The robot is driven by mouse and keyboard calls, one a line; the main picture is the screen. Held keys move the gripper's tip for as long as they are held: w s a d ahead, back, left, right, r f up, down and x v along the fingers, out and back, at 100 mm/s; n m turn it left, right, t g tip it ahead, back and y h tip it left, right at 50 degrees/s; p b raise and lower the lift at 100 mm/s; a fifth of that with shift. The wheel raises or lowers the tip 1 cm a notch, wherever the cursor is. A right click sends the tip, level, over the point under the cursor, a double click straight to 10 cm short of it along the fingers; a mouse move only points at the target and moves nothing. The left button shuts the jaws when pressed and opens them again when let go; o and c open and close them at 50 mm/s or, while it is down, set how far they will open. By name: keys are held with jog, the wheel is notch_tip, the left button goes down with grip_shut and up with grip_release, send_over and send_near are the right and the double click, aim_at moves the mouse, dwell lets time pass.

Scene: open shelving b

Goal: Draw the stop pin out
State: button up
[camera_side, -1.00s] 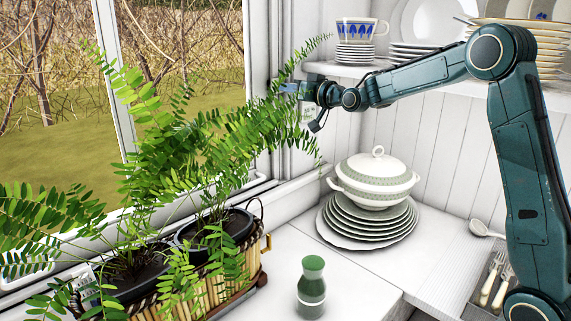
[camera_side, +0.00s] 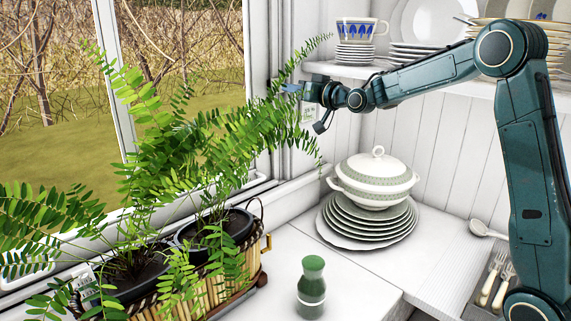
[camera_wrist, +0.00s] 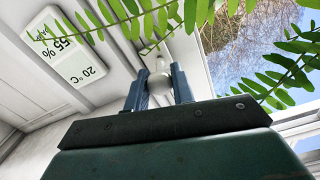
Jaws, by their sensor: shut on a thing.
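The stop pin (camera_wrist: 160,88) shows in the wrist view as a pale grey, rounded piece between the two blue fingers of my gripper (camera_wrist: 158,85). My gripper is shut on it. The pin's far end lies close to the white window frame and fern leaves, and I cannot tell whether it still sits in a hole. In the side view my gripper (camera_side: 291,89) is beside the window frame at shelf height, its tips partly behind fern leaves. The pin cannot be made out there.
The fern (camera_side: 215,135) reaches up around my gripper. A white thermometer display (camera_wrist: 68,45) is on the frame nearby. The shelf (camera_side: 340,71) with crockery is to the right. A tureen (camera_side: 374,182) on plates and a green bottle (camera_side: 312,285) stand below.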

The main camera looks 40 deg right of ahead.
jog(key=shift+s, duration=0.55)
jog(key=o, duration=1)
jog(key=shift+s, duration=0.2)
jog(key=s, duration=1.3)
jog(key=shift+s, duration=0.25)
